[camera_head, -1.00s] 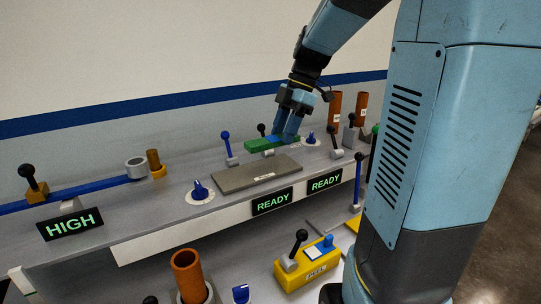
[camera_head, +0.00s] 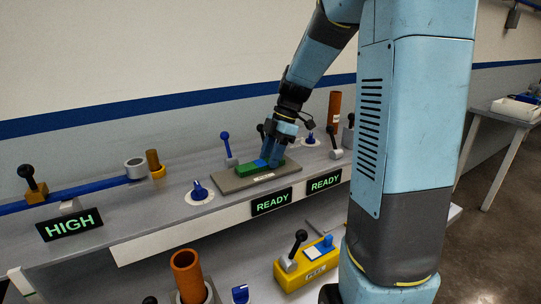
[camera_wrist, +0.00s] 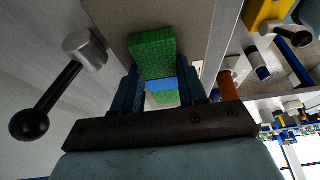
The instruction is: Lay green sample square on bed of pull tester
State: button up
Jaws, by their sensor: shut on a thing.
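The green sample square (camera_head: 245,168) is a flat green piece with a blue patch on it, and it shows at the grey bed plate (camera_head: 230,184) of the pull tester. My gripper (camera_head: 270,163) is shut on its right end, pointing down. In the wrist view the green square (camera_wrist: 153,55) extends out between the two blue fingers, with a blue band (camera_wrist: 162,84) near them. The grey plate (camera_wrist: 185,20) lies behind it. I cannot tell whether the square touches the plate.
A blue-handled lever (camera_head: 226,145) stands behind the plate. A blue knob (camera_head: 199,191) is at its left. Two READY signs (camera_head: 271,201) are on the front edge. A yellow box with a black lever (camera_head: 310,268) sits lower in front. An orange tube (camera_head: 334,110) stands behind right.

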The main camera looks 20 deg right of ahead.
jog(key=o, duration=1)
jog(key=shift+o, duration=0.2)
jog(key=shift+r, duration=0.1)
jog(key=s+v, duration=0.1)
jog(key=v, duration=1)
jog(key=s+a+m+t+h, duration=0.2)
jog(key=s+m+t, duration=0.1)
jog(key=s+m, duration=0.7)
jog(key=s+a+m+t+h, duration=0.2)
jog(key=s+m+t, duration=0.1)
jog(key=s+m, duration=0.7)
jog(key=shift+s+h, duration=0.3)
jog(key=shift+s, duration=0.55)
jog(key=shift+a, duration=0.15)
